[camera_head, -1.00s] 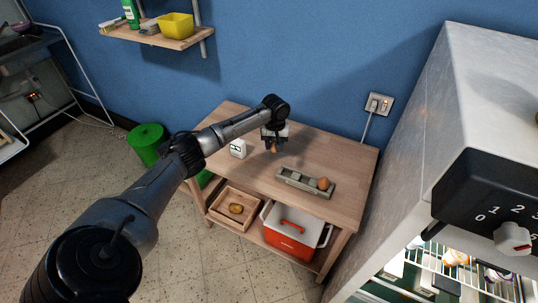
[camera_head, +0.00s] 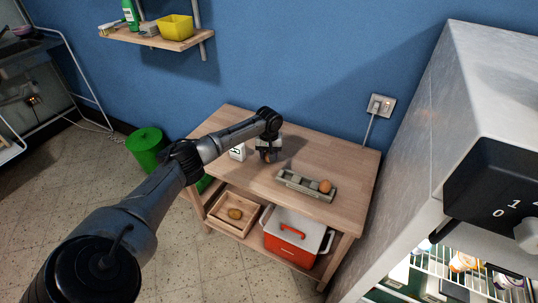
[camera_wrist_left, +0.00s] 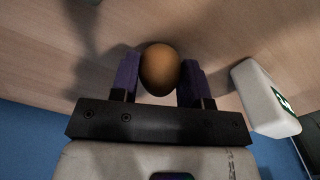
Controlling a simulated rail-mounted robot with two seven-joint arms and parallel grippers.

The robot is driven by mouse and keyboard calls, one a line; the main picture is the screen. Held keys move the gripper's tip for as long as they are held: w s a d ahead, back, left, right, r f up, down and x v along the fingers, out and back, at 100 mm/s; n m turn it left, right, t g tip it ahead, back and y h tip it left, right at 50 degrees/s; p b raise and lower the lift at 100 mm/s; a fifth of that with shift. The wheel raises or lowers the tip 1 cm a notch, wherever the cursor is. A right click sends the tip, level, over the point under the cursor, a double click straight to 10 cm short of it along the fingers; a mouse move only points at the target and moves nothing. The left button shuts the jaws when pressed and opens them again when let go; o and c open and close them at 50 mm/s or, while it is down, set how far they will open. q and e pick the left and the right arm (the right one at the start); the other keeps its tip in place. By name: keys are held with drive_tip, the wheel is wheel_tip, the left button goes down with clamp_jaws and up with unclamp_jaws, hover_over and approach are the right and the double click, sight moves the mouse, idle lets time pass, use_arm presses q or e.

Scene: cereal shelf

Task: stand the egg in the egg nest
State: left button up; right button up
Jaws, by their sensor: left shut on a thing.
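My left gripper (camera_head: 268,157) is low over the wooden table, left of the egg nest. It is shut on a brown egg, which shows between the two fingers in the left wrist view (camera_wrist_left: 160,70). I cannot tell whether this egg touches the table. The egg nest (camera_head: 295,183) is a long grey-green tray on the table, to the right of the gripper. Another brown egg (camera_head: 325,186) sits at its right end. My right gripper is not in view.
A white box (camera_head: 238,152) stands close to the left of the gripper; it also shows in the left wrist view (camera_wrist_left: 262,95). The table (camera_head: 340,160) is clear behind the nest. A wooden crate (camera_head: 213,213) and a red cooler (camera_head: 290,240) are on the lower shelf.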

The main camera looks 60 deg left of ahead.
use_arm(q)
drive_tip(key=shift+f, duration=0.1)
drive_tip(key=o, duration=0.9)
wheel_tip(320, 180, up, 11)
drive_tip(key=p, duration=0.3)
drive_tip(key=shift+f+p, duration=0.2)
drive_tip(key=shift+p, duration=0.2)
drive_tip(key=shift+r, duration=0.8)
drive_tip(key=shift+o, duration=0.5)
